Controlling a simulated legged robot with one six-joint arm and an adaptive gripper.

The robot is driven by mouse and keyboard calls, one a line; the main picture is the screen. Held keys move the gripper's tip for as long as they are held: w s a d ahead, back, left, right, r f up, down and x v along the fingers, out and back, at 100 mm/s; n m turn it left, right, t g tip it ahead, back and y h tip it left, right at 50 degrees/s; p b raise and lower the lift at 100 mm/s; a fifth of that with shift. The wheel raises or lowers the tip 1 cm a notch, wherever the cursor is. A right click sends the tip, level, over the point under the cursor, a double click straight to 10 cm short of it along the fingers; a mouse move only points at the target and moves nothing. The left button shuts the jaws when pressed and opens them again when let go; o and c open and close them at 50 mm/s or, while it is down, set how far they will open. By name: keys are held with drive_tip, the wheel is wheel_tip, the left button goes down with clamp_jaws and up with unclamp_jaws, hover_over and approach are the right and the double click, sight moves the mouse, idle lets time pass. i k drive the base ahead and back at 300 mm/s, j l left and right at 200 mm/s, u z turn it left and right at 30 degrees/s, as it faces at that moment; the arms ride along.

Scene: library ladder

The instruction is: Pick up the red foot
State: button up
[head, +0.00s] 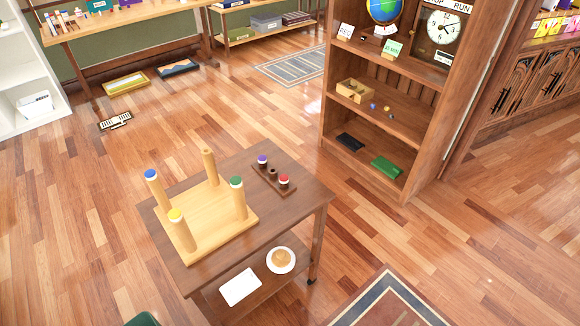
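The red foot (284,181) is a small red-topped cap with a pale lower part. It sits at the near right end of a dark wooden holder (289,192) on the small brown table (315,191). A purple foot (262,160) sits at the holder's far end, with a dark round spot between the two. Left of the holder, an upturned wooden stool (212,212) has legs pointing up. Three legs carry caps: blue (150,174), yellow (175,215) and green (236,182). The back leg (208,164) has bare wood on top. My gripper is not in view.
A plate with a round brown item (281,260) and a white sheet (240,287) lie on the table's lower shelf. A tall wooden bookcase (408,180) stands behind to the right. A patterned rug (385,305) lies at the front right. Floor left of the table is clear.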

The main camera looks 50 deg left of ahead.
sight(284, 179)
drive_tip(key=i+u, duration=0.45)
drive_tip(key=i, duration=0.15)
drive_tip(key=i+l+u, duration=0.2)
drive_tip(key=i+u, duration=0.3)
drive_tip(key=i, duration=0.15)
drive_tip(key=i+j+u, duration=0.15)
drive_tip(key=u, duration=0.35)
drive_tip(key=i+u, duration=0.6)
drive_tip(key=u, duration=0.35)
drive_tip(key=i+u, duration=0.2)
